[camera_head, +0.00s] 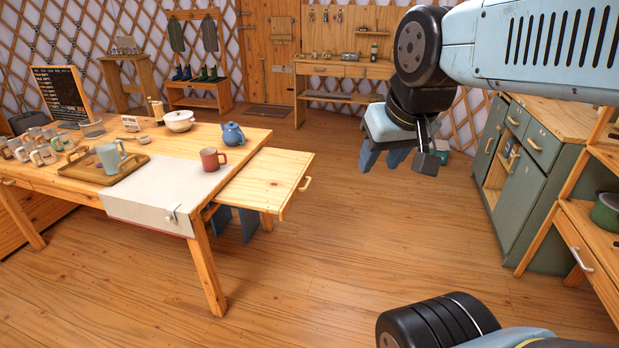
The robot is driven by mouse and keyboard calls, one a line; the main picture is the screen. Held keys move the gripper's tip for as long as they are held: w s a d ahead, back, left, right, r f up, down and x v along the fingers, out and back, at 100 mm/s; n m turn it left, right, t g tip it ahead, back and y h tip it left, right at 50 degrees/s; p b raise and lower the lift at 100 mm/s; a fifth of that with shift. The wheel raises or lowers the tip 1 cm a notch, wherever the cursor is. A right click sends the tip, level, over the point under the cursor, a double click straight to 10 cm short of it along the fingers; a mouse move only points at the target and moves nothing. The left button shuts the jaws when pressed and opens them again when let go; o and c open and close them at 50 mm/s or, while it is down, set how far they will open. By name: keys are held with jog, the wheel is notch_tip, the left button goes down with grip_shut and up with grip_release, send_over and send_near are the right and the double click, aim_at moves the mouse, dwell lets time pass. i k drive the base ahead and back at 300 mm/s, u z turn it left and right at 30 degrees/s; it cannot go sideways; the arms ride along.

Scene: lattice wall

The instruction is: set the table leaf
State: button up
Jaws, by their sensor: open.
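The table leaf (252,181) is a pale wooden panel at the right end of the wooden table (215,255). It sticks out to the right, looks level and sits slightly lower than the tabletop. A light handle (305,184) is on its right edge. Nothing lies on the visible part of the leaf. My gripper (433,156) hangs in the air at the upper right, well apart from the leaf and its handle. It is open with nothing visible between its fingers.
A white cloth (150,205) hangs over the table's front edge. A blue stool (384,126) shows behind my gripper. Green cabinets (522,195) line the right. The middle floor is clear.

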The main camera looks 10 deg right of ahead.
aim_at(272, 179)
jog(key=z, duration=0.1)
jog(key=i, duration=1)
jog(key=u, duration=0.1)
